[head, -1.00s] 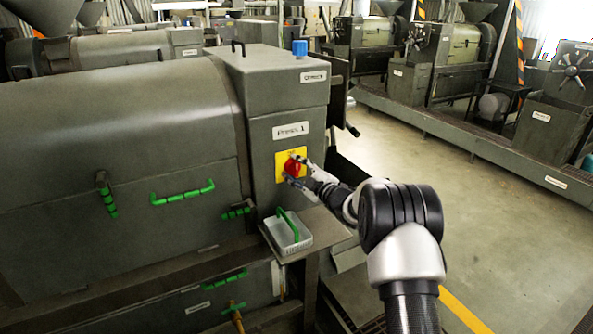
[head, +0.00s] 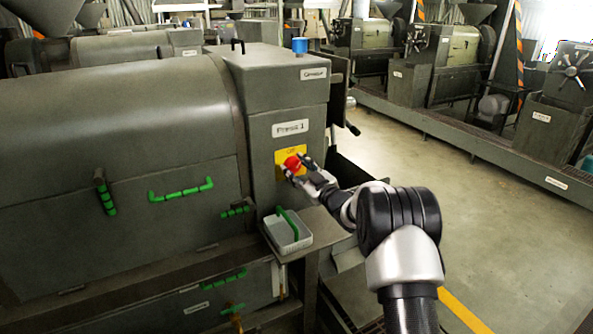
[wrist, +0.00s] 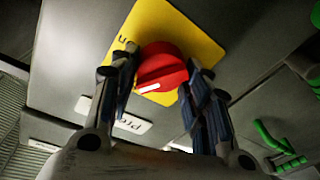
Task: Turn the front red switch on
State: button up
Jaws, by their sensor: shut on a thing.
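The red switch (head: 293,163) is a round knob with a raised grip on a yellow plate (head: 282,155), on the front of the grey Press 1 box. My gripper (head: 301,170) reaches it from the lower right. In the wrist view the red knob (wrist: 161,66) lies between my two fingers (wrist: 160,78), which are shut on its sides. A white mark shows on the knob's near edge. The word "on" is readable at the left of the yellow plate (wrist: 205,48).
A light grey tray (head: 301,243) with a green-handled item stands on a ledge below the switch. Green handles (head: 182,191) stick out from the press at left. A blue cap (head: 299,45) tops the box. Open floor (head: 470,200) lies to the right.

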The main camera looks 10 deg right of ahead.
jog(key=m, duration=0.3)
jog(key=m+b, duration=0.1)
jog(key=m, duration=0.2)
jog(key=shift+t+h, duration=0.4)
jog(key=m, duration=0.3)
jog(key=m+h, duration=0.1)
jog(key=m, duration=0.2)
jog(key=shift+m+t, duration=0.3)
jog(key=shift+d, duration=0.1)
jog(key=o, duration=1)
jog(key=shift+f, duration=0.1)
jog(key=shift+o, duration=0.2)
jog(key=shift+s, duration=0.1)
jog(key=v, duration=1.1)
jog(key=shift+s, duration=0.4)
jog(key=shift+d, duration=0.1)
